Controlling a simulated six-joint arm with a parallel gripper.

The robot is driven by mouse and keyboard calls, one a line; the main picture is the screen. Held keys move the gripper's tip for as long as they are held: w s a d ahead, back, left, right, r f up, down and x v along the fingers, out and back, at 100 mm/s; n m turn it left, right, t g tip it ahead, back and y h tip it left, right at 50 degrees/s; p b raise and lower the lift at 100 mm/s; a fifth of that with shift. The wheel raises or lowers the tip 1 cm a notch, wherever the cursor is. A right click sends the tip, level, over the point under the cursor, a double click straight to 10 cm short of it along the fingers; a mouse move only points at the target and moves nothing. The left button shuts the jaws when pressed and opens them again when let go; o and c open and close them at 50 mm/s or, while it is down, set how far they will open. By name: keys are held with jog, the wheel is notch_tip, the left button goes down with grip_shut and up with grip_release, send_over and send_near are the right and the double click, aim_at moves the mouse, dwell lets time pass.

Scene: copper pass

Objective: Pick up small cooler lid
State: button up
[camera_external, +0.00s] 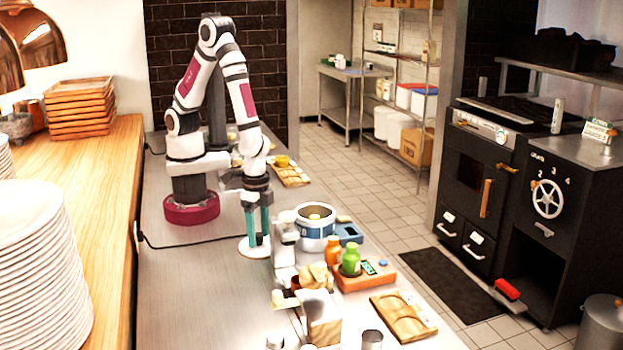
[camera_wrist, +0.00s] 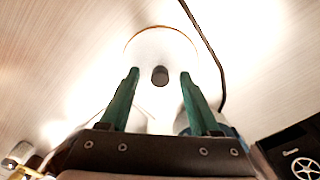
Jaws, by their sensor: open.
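The small cooler lid is a pale round disc (camera_wrist: 160,45) with a thin orange-brown edge and a dark knob at its middle. It lies on the steel counter, and its disc also shows below my gripper in the external view (camera_external: 250,250). My gripper (camera_wrist: 159,76) points down over the lid with its two green fingers apart. In the wrist view the dark knob shows between the fingertips, with a gap on each side. In the external view the gripper (camera_external: 258,230) is low over the disc; I cannot tell whether the fingertips touch it.
A round white-and-blue open container (camera_external: 314,243) stands just right of my gripper. An orange bottle (camera_external: 332,250) and a green bottle (camera_external: 350,260) stand nearby. A wooden tray (camera_external: 404,316) lies front right. A black cable (camera_wrist: 208,45) passes beside the lid. The counter's left side is clear.

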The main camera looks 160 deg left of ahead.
grip_shut()
jog(key=shift+r, duration=0.1)
dwell(0.3)
